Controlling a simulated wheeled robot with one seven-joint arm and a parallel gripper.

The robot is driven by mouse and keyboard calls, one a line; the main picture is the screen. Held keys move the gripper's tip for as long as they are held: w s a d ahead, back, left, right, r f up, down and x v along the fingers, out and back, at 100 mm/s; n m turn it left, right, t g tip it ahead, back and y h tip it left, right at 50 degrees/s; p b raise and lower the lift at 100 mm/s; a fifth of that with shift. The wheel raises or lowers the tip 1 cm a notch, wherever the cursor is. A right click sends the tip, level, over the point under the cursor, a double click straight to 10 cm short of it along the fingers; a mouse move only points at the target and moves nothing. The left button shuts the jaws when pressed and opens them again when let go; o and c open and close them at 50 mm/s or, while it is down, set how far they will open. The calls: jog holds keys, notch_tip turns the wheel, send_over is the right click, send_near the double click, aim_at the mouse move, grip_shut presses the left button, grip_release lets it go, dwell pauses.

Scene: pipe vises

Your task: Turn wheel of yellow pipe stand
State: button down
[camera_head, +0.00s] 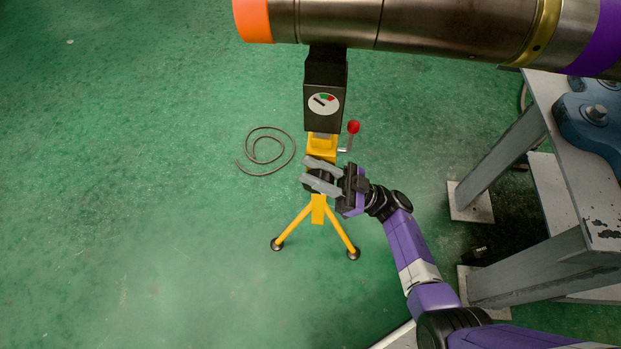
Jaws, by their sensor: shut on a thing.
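The yellow pipe stand (317,210) stands on the green floor on splayed yellow legs. Its upper part is a black block with a round dial (323,104), below the large metal pipe (400,22). A small lever with a red knob (353,127) sticks out on its right side. My gripper (312,173) reaches in from the right at the stand's middle. Its two grey fingers are shut on a dark round part, which appears to be the wheel (322,181). The fingers and the gripper body hide much of the wheel.
A coiled cable (264,150) lies on the floor left of the stand. A grey metal table frame (505,150) with blue metal parts (592,115) stands at the right. The big pipe spans the top of the view. The floor at left is clear.

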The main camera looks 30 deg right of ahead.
jog(key=shift+s+d+f+t+y+b, duration=0.15)
jog(key=shift+t+y+b, duration=0.2)
jog(key=shift+b, duration=0.2)
jog(key=c, duration=1.4)
grip_release()
jog(key=b+v, duration=0.1)
jog(key=v, duration=0.6)
jog(key=shift+d+f, duration=0.15)
jog(key=shift+d, duration=0.15)
jog(key=shift+s, duration=0.1)
